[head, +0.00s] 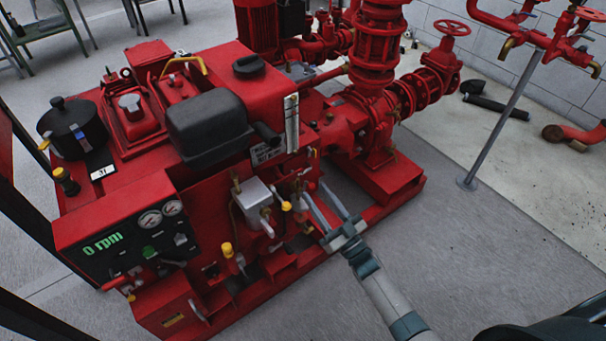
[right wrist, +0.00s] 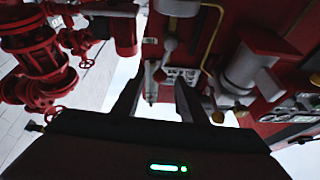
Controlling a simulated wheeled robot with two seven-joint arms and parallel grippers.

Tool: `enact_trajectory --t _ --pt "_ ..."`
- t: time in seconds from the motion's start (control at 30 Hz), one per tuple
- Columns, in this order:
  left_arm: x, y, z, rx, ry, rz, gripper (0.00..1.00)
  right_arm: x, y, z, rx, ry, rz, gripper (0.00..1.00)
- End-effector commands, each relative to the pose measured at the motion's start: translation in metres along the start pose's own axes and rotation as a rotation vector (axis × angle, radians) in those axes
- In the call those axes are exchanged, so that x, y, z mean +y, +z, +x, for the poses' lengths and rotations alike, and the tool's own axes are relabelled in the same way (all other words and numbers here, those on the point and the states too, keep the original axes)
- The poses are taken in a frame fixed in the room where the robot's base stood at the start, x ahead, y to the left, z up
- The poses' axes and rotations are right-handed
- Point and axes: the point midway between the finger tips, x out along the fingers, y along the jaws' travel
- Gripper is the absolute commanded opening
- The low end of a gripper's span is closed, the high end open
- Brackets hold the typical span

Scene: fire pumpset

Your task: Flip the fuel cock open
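The red pumpset (head: 150,190) fills the left and middle of the head view. Small valve fittings (head: 297,190) sit low on its near side; I cannot tell for sure which is the fuel cock. My right gripper (head: 314,190) is open, its two fingers apart and pointing at these fittings. In the right wrist view, a grey lever with a round knob (right wrist: 169,44) shows just beyond and between the fingertips of the right gripper (right wrist: 160,78). Nothing is clearly held, and contact cannot be told. My left gripper is not in view.
A grey box (head: 254,200) and a yellow-capped fitting (head: 227,249) are left of the right gripper. The control panel (head: 125,243) reads 0 rpm. Red pipework (head: 375,60) rises behind.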

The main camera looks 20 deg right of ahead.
Motion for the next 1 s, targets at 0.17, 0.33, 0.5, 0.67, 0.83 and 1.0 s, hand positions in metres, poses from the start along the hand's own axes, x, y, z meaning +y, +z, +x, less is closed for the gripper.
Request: enact_trajectory --t 0.17,0.33,0.5,0.67,0.83,1.0 --pt "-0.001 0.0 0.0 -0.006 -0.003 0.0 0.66 0.0 -0.001 0.034 0.002 -0.001 -0.001 0.39" --pt "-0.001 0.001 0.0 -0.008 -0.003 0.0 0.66 0.0 0.0 0.059 0.001 0.0 -0.001 0.39" --pt "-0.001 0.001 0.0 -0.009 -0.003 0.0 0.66 0.0 0.0 0.073 0.0 0.0 0.0 0.39" --pt "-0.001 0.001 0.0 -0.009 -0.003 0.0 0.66 0.0 0.0 0.077 0.0 0.0 0.0 0.39" --pt "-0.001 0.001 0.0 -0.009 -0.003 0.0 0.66 0.0 0.0 0.077 -0.001 0.0 0.0 0.39" --pt "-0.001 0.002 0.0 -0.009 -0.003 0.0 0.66 0.0 0.0 0.077 0.0 0.0 -0.001 0.17"
